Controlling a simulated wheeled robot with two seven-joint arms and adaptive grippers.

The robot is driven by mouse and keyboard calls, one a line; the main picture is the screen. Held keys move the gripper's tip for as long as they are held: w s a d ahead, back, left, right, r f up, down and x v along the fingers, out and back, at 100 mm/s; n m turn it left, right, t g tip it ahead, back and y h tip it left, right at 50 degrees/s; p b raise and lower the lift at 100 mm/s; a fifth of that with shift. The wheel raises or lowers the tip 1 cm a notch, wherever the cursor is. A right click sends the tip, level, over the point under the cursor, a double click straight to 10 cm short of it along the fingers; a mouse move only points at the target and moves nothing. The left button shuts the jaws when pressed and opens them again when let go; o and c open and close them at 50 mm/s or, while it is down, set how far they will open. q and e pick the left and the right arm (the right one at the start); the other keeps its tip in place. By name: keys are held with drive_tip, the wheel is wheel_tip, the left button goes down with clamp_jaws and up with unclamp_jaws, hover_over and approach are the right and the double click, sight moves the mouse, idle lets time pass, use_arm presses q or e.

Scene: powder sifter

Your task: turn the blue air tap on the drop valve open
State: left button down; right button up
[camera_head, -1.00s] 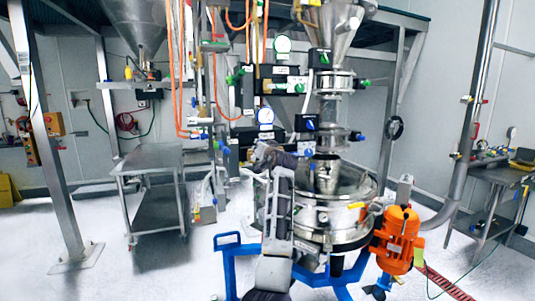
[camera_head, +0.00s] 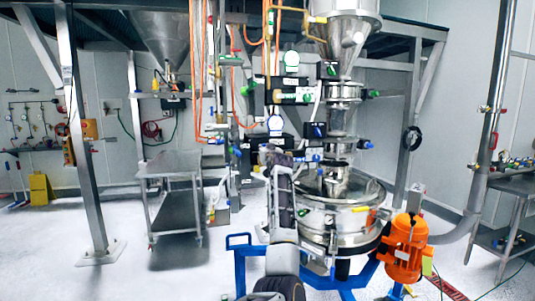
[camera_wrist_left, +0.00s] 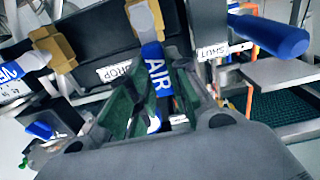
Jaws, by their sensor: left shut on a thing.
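The blue air tap (camera_wrist_left: 156,68), with AIR in white letters on its handle, stands in the middle of the left wrist view in front of a black valve box (camera_wrist_left: 110,48) labelled DROP. My left gripper (camera_wrist_left: 158,92) is shut on this tap, with its green-lined fingers on either side of the handle. In the head view my left gripper (camera_head: 279,157) is at the left side of the sifter's valve stack; its fingertips and the held tap are hard to make out there. My right gripper is not in view.
Another blue handle (camera_wrist_left: 270,34) beside a SHUT label is close on the right in the wrist view. The round steel sifter (camera_head: 335,222) and its orange motor (camera_head: 404,248) stand right of my arm. A steel table (camera_head: 170,164) is at the left, with open floor before it.

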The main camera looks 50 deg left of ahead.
use_arm(q)
drive_tip(key=shift+f, duration=0.15)
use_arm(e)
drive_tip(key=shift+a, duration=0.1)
use_arm(q)
drive_tip(key=c, duration=1.8)
unclamp_jaws()
drive_tip(key=o, duration=0.5)
drive_tip(key=shift+d, duration=0.2)
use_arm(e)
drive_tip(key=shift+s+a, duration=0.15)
use_arm(q)
drive_tip(key=shift+v, duration=5.85)
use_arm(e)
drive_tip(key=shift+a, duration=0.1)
